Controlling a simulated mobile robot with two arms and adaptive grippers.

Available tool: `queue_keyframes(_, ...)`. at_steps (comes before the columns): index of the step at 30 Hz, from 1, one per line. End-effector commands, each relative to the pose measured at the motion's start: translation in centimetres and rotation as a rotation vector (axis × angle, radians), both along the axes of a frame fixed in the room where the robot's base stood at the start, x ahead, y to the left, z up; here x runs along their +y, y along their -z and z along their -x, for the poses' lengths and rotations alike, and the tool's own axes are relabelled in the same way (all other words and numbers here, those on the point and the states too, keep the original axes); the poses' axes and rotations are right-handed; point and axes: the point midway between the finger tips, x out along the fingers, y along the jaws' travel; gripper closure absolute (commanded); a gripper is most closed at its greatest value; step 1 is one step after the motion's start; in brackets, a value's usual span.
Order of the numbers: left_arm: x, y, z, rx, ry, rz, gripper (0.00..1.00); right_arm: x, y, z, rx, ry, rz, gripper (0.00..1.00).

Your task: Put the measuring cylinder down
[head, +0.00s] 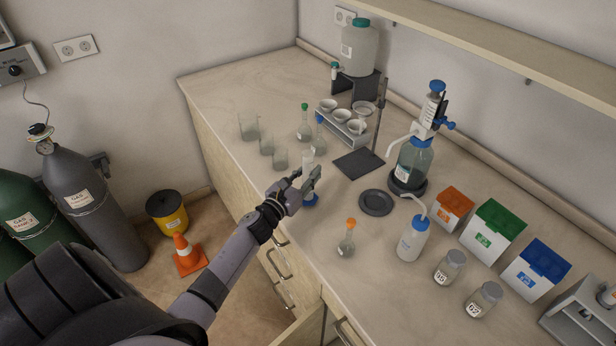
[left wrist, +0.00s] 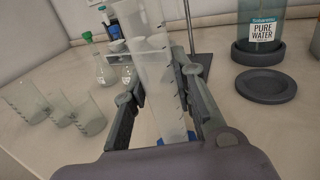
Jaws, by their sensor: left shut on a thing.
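The measuring cylinder is a clear, upright tube with dark graduation marks and a blue foot. My left gripper (head: 306,183) is shut on the measuring cylinder (head: 309,160) over the counter. In the left wrist view the measuring cylinder (left wrist: 158,75) stands between the two fingers (left wrist: 163,85), with a bit of blue foot low between them. The blue foot also shows just under the gripper in the head view; I cannot tell whether it touches the counter. My right gripper is not in view.
Beakers (head: 266,144) and stoppered flasks (head: 304,128) stand behind the gripper. A stand base (head: 357,164) and dark round plate (head: 376,203) lie to the right. An orange-stoppered flask (head: 347,245) and wash bottle (head: 412,240) are nearer. Counter between is bare.

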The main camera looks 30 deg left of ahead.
Motion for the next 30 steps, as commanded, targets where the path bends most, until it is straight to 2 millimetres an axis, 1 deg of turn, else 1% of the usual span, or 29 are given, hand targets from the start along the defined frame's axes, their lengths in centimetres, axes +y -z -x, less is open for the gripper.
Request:
queue_keyframes(1,-0.01,0.55,-0.02,0.0,-0.001,0.004,1.0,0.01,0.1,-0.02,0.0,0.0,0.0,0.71)
queue_keyframes(3,-0.07,0.83,0.0,-0.002,0.0,0.002,1.0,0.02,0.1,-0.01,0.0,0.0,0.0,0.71)
queue_keyframes(10,-0.05,0.83,0.01,-0.002,0.001,0.0,1.0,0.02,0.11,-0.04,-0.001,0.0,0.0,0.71)
queue_keyframes(15,-0.05,1.32,0.01,-0.002,0.001,0.0,1.0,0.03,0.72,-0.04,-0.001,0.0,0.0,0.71)
queue_keyframes(16,-0.04,1.2,0.01,-0.001,0.001,0.0,0.74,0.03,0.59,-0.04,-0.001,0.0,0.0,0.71)
queue_keyframes(24,-0.04,1.15,0.02,-0.001,0.0,0.0,0.56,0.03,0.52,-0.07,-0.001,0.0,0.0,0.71)
queue_keyframes(30,-0.04,1.14,0.02,-0.001,0.0,0.0,0.55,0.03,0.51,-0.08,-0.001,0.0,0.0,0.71)
